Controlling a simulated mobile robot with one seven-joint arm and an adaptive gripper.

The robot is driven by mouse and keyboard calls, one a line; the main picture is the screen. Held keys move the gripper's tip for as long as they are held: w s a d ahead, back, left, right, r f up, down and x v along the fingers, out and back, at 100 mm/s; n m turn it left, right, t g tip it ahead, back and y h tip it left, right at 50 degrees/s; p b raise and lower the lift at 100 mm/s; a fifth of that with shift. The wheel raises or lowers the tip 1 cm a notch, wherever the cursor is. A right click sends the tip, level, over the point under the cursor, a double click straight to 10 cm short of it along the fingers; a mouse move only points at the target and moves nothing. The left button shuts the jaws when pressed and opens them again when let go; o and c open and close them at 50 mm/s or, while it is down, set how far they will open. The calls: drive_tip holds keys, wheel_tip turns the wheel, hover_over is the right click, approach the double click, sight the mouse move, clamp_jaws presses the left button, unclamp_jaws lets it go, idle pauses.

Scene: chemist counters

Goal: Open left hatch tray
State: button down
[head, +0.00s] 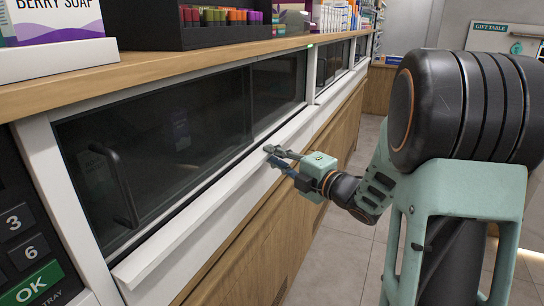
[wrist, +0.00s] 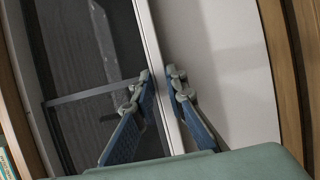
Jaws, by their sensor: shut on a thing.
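The left hatch (head: 160,135) is a dark glass panel in a white frame, with a black vertical bar handle (head: 118,185) near its left end. The white tray lip (head: 190,216) runs along the counter front below the glass. My gripper (head: 271,156) is at the right part of this lip. In the wrist view my gripper (wrist: 161,76) has one finger on each side of the narrow white lip (wrist: 153,45) and is shut on it. The dark glass lies left of the lip there and a white panel to the right. The tray's inside is hidden.
A keypad (head: 30,255) with a green OK key stands at the lower left. A wooden countertop (head: 150,72) above carries a berry soap box (head: 55,25) and a black rack (head: 215,36) of coloured items. Tiled floor (head: 335,262) is open beside the counter.

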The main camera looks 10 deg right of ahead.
drive_tip(key=s+d+b, duration=0.6)
drive_tip(key=s+d, duration=0.6)
drive_tip(key=d, duration=0.4)
drive_tip(key=shift+d, duration=0.3)
drive_tip(key=c, duration=1.9)
unclamp_jaws()
drive_tip(key=shift+c, duration=0.2)
drive_tip(key=v, duration=1.2)
drive_tip(key=shift+s, duration=0.2)
